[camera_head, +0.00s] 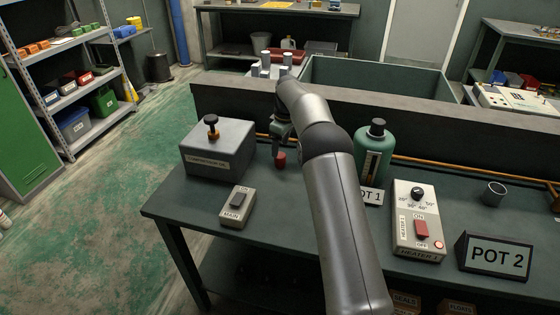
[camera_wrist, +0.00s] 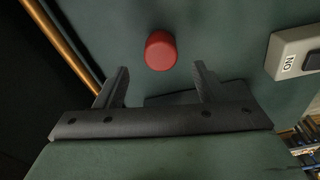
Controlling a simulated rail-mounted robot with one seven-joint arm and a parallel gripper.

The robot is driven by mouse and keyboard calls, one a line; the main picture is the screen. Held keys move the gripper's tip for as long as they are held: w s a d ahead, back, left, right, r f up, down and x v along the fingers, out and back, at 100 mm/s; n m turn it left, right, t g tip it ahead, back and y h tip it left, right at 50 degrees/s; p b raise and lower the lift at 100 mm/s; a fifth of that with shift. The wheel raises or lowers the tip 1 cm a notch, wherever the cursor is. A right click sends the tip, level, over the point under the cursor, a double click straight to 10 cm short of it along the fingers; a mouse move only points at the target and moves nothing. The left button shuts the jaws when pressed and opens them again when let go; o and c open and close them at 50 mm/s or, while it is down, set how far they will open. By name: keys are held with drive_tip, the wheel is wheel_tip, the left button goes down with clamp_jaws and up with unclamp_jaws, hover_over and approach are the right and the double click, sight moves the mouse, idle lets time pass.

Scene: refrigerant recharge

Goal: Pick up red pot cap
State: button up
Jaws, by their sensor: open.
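The red pot cap (camera_head: 280,160) stands on the dark green table, right of the compressor oil box. It also shows in the wrist view (camera_wrist: 161,50), a little beyond the gap between my fingertips and roughly centred on it. My gripper (camera_head: 281,143) is just above the cap in the head view, partly hidden by my arm. In the wrist view my gripper (camera_wrist: 158,78) has its two dark fingers spread wide with nothing between them. I cannot tell the exact height between the fingertips and the cap.
The compressor oil box (camera_head: 217,150) and the main switch box (camera_head: 238,207) stand left of the cap. A green bottle (camera_head: 372,155), the heater box (camera_head: 418,220), the POT 2 sign (camera_head: 494,257) and a small metal cup (camera_head: 493,193) stand to the right. A copper pipe (camera_wrist: 62,42) runs beside the cap.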

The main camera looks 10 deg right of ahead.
sight(280, 155)
wheel_tip(280, 155, down, 5)
drive_tip(key=shift+a+f+p, duration=0.1)
drive_tip(key=shift+a+p, duration=0.05)
drive_tip(key=shift+p, duration=0.25)
drive_tip(key=c, duration=1.1)
